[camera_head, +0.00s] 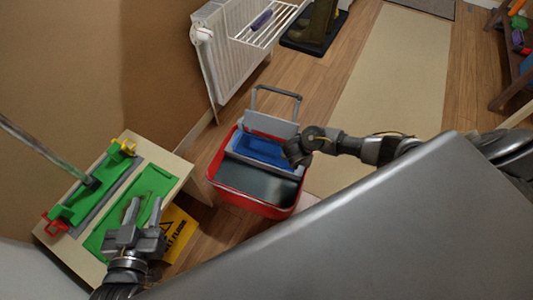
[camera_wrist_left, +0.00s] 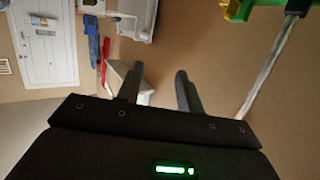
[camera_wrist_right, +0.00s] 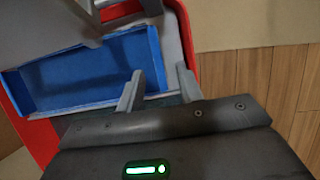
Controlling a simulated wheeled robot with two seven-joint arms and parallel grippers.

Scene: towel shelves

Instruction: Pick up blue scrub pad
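No blue scrub pad can be told for sure. A blue rectangular piece (camera_head: 262,150) with a raised rim lies in the red bucket (camera_head: 223,187); it fills much of the right wrist view (camera_wrist_right: 85,72). It looks like a tray or insert. My right gripper (camera_head: 293,153) hangs at the bucket's right side, close to the blue piece; its fingers (camera_wrist_right: 160,88) are apart and empty. My left gripper (camera_head: 142,208) is over the green tray on the bench, its fingers (camera_wrist_left: 158,88) apart with nothing between them.
The low bench (camera_head: 62,250) bears a green tray (camera_head: 150,185) and a green mop head (camera_head: 80,203) with a pole. A yellow floor sign (camera_head: 178,232) stands beside it. A white radiator (camera_head: 225,55) with a rack stands behind. A beige runner (camera_head: 385,85) lies clear at the right.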

